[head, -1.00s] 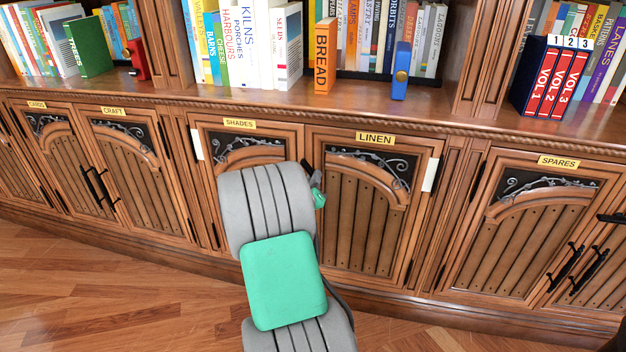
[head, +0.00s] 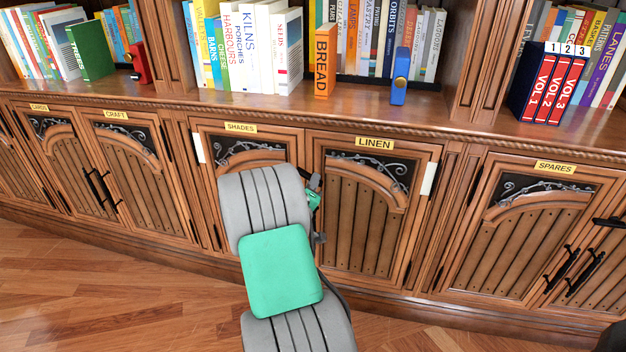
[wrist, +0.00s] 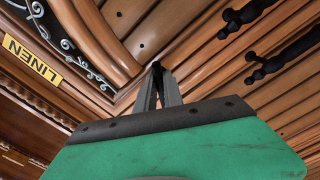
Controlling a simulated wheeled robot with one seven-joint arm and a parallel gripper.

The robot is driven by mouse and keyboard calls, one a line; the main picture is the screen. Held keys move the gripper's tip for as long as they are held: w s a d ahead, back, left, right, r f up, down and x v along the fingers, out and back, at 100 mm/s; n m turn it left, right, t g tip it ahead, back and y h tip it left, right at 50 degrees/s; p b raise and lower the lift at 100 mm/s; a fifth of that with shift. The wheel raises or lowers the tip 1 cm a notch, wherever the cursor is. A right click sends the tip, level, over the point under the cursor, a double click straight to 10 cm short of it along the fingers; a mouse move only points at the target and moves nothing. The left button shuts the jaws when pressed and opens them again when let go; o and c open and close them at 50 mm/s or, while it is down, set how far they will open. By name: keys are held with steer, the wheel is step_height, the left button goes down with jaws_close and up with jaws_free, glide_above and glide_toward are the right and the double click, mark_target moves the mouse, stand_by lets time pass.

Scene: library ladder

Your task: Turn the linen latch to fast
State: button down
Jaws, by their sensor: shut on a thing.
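The linen door (head: 364,215) is closed, under its yellow LINEN label (head: 375,144); the label also shows in the wrist view (wrist: 32,62). My gripper (wrist: 158,82) is at the door's left side by the seam with the shades door. Its two grey fingers are shut on a small black piece, the linen latch (wrist: 156,67), and cover most of it. In the head view my arm hides most of that area; only a green bit of my gripper (head: 314,200) shows beside a dark piece. I cannot tell which way the latch is turned.
The shades door (head: 212,170) is closed on the left. Two black handles (wrist: 246,17) show beyond my fingers in the wrist view. A shelf ledge (head: 300,107) with books and a blue object (head: 399,78) runs above. The wooden floor (head: 110,280) at left is clear.

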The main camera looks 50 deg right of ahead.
steer(key=n+p, duration=0.3)
steer(key=n, duration=0.2)
steer(key=shift+n, duration=0.4)
steer(key=shift+f, duration=0.1)
steer(key=c, duration=1.5)
jaws_free()
steer(key=shift+o, duration=0.2)
steer(key=shift+a, duration=0.1)
steer(key=v, duration=0.7)
steer(key=shift+s+a, duration=0.2)
steer(key=shift+a, duration=0.1)
